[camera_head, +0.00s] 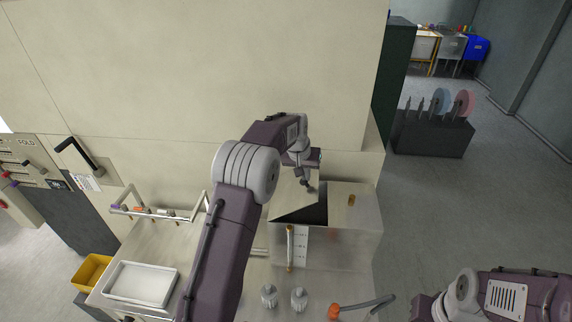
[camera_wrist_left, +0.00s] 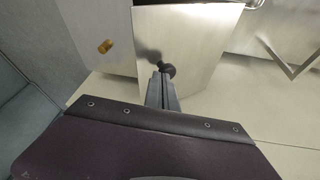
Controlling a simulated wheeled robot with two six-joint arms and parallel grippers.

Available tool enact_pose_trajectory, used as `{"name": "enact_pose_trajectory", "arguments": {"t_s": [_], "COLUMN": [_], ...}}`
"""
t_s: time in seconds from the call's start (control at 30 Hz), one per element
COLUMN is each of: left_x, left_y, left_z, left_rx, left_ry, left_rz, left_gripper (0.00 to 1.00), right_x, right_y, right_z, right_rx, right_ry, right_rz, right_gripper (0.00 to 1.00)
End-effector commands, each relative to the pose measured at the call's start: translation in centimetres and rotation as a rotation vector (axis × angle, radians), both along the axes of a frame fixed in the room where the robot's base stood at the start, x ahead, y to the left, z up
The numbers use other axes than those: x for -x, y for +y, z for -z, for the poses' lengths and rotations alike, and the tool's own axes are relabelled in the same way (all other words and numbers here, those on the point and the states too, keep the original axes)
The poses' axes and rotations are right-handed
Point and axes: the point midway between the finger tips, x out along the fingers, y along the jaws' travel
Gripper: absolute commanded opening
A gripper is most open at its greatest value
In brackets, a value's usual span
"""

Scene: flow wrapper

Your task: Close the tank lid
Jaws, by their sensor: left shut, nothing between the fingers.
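The metal tank (camera_head: 338,248) stands on the bench in the middle of the head view. Its lid (camera_head: 290,193) is a flat steel panel on the left part of the top, tilted up, with a dark triangular gap below its edge. In the left wrist view the lid (camera_wrist_left: 200,50) lies ahead of the fingers and carries a dark round knob (camera_wrist_left: 168,71). My left gripper (camera_head: 309,186) is shut and empty at the lid; its fingers also show in the left wrist view (camera_wrist_left: 162,90), close to the knob. Whether they touch is unclear. My right gripper is out of view.
A brass knob (camera_head: 351,200) sits on the tank's right top section. Two grey knobbed parts (camera_head: 269,296) and an orange-ended lever (camera_head: 334,312) are in front. A white tray (camera_head: 142,284) lies left, and a cream wall (camera_head: 200,70) rises behind.

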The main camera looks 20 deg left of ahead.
Motion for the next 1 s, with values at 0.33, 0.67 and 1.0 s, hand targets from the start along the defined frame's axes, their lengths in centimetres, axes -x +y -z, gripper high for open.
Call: {"name": "enact_pose_trajectory", "arguments": {"t_s": [0.33, 0.67, 1.0], "left_x": [-0.8, -1.5, -1.7], "left_y": [-3.1, -5.2, -5.9], "left_z": [4.7, 8.2, 10.0], "left_rx": [0.006, 0.008, 0.007], "left_ry": [0.003, -0.001, 0.001], "left_rz": [-0.002, -0.003, -0.004], "left_gripper": [0.0, 0.0, 0.0], "right_x": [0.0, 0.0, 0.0], "right_y": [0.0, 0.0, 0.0], "right_z": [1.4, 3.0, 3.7], "right_rx": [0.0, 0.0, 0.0], "right_ry": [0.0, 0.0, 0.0], "right_rz": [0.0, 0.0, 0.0], "right_gripper": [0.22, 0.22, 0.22]}}
